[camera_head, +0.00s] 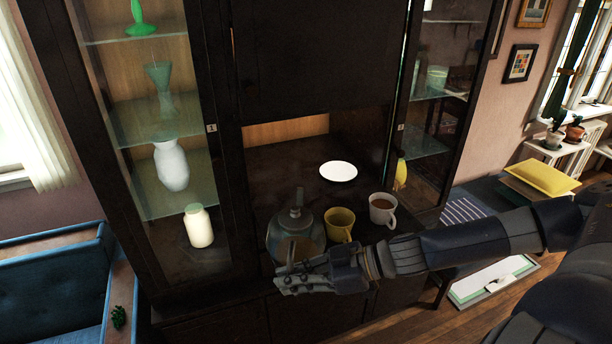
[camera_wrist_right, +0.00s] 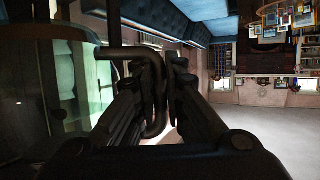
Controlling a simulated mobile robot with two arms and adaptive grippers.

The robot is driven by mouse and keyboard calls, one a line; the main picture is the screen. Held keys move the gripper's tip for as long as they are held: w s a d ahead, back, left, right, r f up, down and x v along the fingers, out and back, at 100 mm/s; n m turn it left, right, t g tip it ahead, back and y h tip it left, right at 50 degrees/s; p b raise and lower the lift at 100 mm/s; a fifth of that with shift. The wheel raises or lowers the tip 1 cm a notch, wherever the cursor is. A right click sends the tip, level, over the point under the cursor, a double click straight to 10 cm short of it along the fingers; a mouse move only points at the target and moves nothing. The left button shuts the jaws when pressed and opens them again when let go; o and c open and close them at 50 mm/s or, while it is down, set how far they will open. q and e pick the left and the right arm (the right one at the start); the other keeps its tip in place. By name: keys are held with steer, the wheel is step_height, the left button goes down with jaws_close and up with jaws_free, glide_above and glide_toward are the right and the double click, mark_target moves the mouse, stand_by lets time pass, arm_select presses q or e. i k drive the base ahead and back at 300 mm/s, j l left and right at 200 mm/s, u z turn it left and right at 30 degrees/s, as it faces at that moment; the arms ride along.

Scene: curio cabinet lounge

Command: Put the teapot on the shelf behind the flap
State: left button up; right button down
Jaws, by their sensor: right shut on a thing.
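A glass teapot (camera_head: 297,222) with a grey lid knob is at the front edge of the dark cabinet shelf (camera_head: 275,170). My right gripper (camera_head: 285,280) is at its near side, shut on its handle. In the right wrist view the bent dark handle (camera_wrist_right: 120,53) passes between the fingers (camera_wrist_right: 155,95), and part of the glass body (camera_wrist_right: 60,85) shows at left. I cannot tell whether the teapot's base touches the shelf. A dark panel (camera_head: 310,55), apparently the flap, stands above the open compartment. My left gripper is not in view.
A yellow mug (camera_head: 340,224) and a white mug (camera_head: 382,208) stand right of the teapot, close by. A white plate (camera_head: 338,171) lies farther back. The shelf's back left is clear. Glass-doored side sections hold vases (camera_head: 171,166) at left and a yellow item (camera_head: 401,172) at right.

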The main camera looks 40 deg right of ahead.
mark_target(288, 178)
steer(key=i+l, duration=1.1)
steer(key=i, duration=0.15)
